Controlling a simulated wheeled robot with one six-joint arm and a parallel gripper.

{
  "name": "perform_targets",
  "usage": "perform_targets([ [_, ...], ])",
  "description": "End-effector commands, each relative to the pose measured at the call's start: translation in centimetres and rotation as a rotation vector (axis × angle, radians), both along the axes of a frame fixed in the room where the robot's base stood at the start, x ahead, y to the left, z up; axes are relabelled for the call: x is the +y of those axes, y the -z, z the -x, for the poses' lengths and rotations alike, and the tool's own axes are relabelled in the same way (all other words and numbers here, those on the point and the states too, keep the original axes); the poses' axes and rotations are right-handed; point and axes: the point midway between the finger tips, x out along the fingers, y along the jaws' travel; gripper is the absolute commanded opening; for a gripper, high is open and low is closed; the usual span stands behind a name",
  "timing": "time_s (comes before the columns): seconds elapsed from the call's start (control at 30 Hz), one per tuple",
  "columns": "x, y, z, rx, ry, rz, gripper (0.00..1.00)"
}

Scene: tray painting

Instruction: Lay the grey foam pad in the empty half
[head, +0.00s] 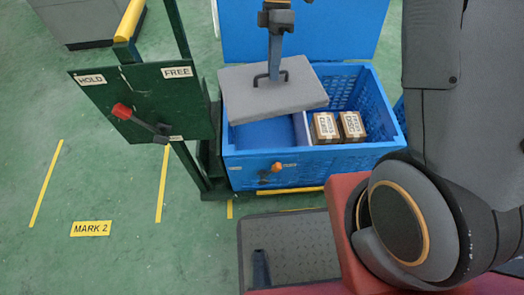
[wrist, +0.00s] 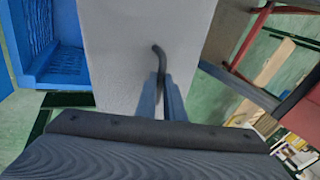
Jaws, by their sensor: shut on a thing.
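The grey foam pad (head: 300,97) is a flat slab with a dark handle on top. It hangs slightly tilted above the left half of the blue crate (head: 250,163). In the wrist view the pad (wrist: 120,45) fills the middle, with its dark handle between the fingers. My gripper (head: 277,76) is shut on that handle, and it also shows in the wrist view (wrist: 162,92). A divider (head: 300,130) splits the crate. The left half shows a bare blue floor where the pad does not cover it. The right half holds two brown boxes (head: 338,127).
A dark green board (head: 142,102) marked HOLD and FREE, with a red-knobbed lever (head: 138,118), stands close left of the crate. The crate's blue lid (head: 345,35) stands up behind it. A small orange-knobbed latch (head: 272,170) is on the crate's front.

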Motion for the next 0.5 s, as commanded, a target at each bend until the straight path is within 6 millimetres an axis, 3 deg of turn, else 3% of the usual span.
perform_targets([
  [0.03,0.3,1.6,-0.4,-0.001,-0.068,0.0,0.0],
  [0.5,1.3,8.3,-2.9,-0.003,-0.693,0.0,0.0],
])
